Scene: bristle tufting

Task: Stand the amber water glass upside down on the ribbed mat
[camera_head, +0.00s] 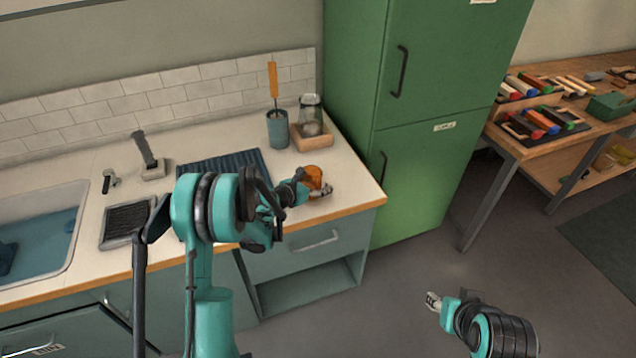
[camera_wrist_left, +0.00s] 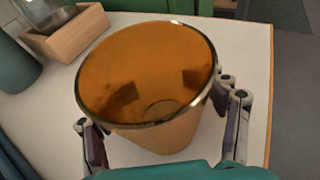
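The amber water glass (camera_head: 313,176) is upright at the counter's front right. In the left wrist view its wide mouth (camera_wrist_left: 150,65) faces the camera. My left gripper (camera_head: 316,189) has a finger on each side of the glass, and dark pad shapes show through its walls, so it looks shut on the glass. Whether the base touches the counter is unclear. The ribbed mat (camera_head: 222,160) is dark blue and lies left of the glass, partly hidden by my left arm. A corner of it shows in the left wrist view (camera_wrist_left: 12,165). My right gripper (camera_head: 433,300) is over the floor, away from the counter.
A wooden box (camera_head: 313,140) with a glass jar and a blue-green cup (camera_head: 278,128) holding an orange-handled brush stand behind the glass. A green fridge (camera_head: 420,130) borders the counter's right.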

